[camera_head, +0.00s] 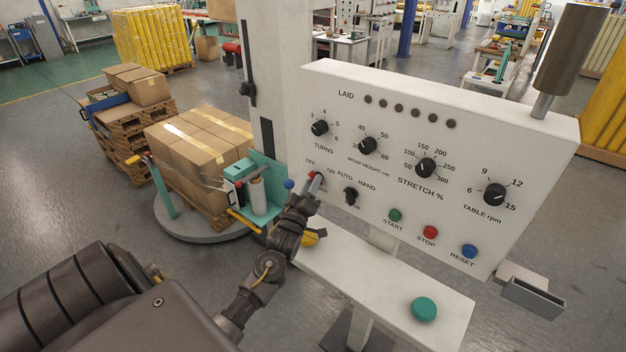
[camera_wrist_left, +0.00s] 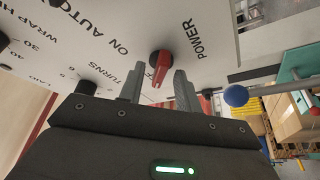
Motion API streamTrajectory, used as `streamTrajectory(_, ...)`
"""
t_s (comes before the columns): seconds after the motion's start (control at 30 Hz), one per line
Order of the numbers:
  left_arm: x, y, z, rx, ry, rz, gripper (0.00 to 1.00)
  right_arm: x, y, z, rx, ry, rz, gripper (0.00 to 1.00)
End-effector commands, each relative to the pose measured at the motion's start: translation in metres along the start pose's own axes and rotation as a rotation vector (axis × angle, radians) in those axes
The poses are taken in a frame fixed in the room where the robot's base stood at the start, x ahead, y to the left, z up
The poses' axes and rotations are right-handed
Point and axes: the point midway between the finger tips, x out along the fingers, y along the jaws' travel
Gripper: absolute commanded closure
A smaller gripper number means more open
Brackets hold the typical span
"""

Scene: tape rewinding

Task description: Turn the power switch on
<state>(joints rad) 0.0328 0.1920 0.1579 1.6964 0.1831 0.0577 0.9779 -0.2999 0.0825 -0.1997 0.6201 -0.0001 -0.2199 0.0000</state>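The power switch is a red lever knob on a black base (camera_wrist_left: 161,66), on the white control panel (camera_head: 370,95). In the head view it sits at the panel's lower left, below the OFF and ON labels, mostly hidden by my gripper. My left gripper (camera_head: 315,186) is right at it. In the left wrist view the two fingers (camera_wrist_left: 158,74) stand open, one on each side of the red lever, with a small gap showing on both sides. I cannot tell exactly which label the lever points to. My right gripper is not in view.
The black AUTO/HAND switch (camera_head: 351,195) is close to the right. Above are the TURNS dial (camera_head: 320,128) and wrap height dial (camera_head: 368,146). A white ledge (camera_head: 365,285) with a green button (camera_head: 424,309) lies below. A blue ball-ended lever (camera_head: 289,184) is just left of my gripper.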

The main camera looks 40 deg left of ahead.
Motion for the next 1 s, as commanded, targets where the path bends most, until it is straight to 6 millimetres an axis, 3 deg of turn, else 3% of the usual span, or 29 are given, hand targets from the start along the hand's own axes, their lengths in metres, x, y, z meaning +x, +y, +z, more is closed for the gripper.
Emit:
streamTrajectory(0.4, 0.0095, 0.0001, 0.0004, 0.000, 0.000, 0.000, 0.66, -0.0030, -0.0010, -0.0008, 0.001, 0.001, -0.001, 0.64)
streamTrajectory(0.63, 0.0094, 0.0001, 0.0005, 0.000, 0.000, 0.000, 0.94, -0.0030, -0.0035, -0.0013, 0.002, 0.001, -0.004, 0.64)
streamTrajectory(1.0, 0.0088, -0.0020, 0.0017, 0.073, 0.000, 0.031, 0.94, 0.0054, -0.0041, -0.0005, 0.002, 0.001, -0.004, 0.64)
